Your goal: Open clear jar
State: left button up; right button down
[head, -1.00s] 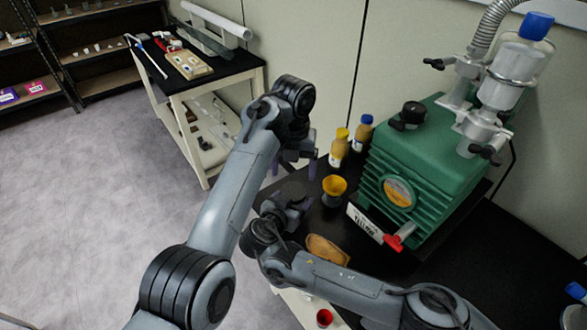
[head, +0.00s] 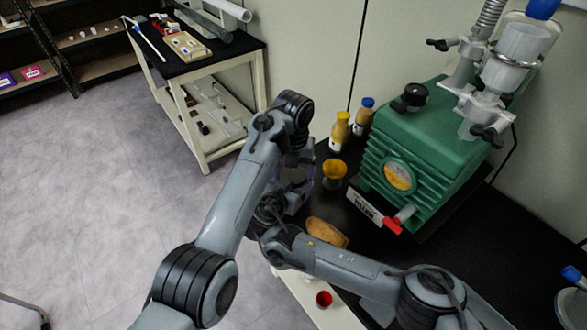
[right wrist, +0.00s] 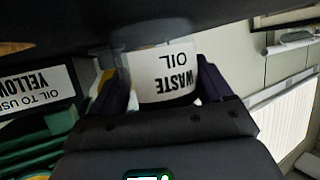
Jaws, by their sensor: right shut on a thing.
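The clear jar (right wrist: 165,75) has a white "WASTE OIL" label, upside down in the right wrist view. My right gripper (right wrist: 178,92) is shut on it, one dark finger on each side. In the head view the jar is mostly hidden between my two grippers, with a dark grey top (head: 293,176) showing. My left gripper (head: 297,172) points down over the jar from above, its fingers spread around the jar's top. I cannot tell whether they grip it. My right gripper is below it, at the black table's left end.
The green pump (head: 425,150) stands beyond.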

pick_arm(q)
jog(key=c, duration=0.9)
jog(key=shift+o, duration=0.2)
jog(key=n, duration=0.3)
jog(key=o, duration=1.2)
jog(key=shift+c, duration=0.2)
jog(key=shift+a+r, duration=0.1)
